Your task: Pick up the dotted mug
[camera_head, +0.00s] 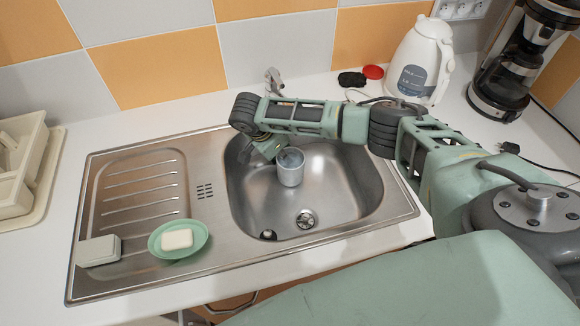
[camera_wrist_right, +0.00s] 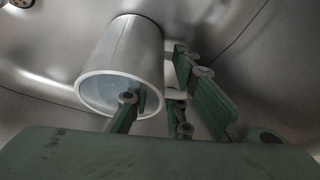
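A plain-looking pale grey mug (camera_head: 291,170) stands in the sink basin; no dots can be made out on it. It also shows in the right wrist view (camera_wrist_right: 124,52), its round mouth facing the camera. My right gripper (camera_head: 268,150) is at the mug's upper left in the head view. In the right wrist view the right gripper (camera_wrist_right: 157,85) is open around the mug's wall, with one finger over or inside the mouth and the others outside. Whether the fingers touch the mug cannot be told. My left gripper is not in view.
The steel sink (camera_head: 345,215) has a drain and a tap (camera_head: 274,80) behind. A green soap dish (camera_head: 155,246) with soap and a pale block (camera_head: 98,251) lie on the drainboard. A white jug (camera_head: 418,60) and coffee maker (camera_head: 508,75) stand at the back right.

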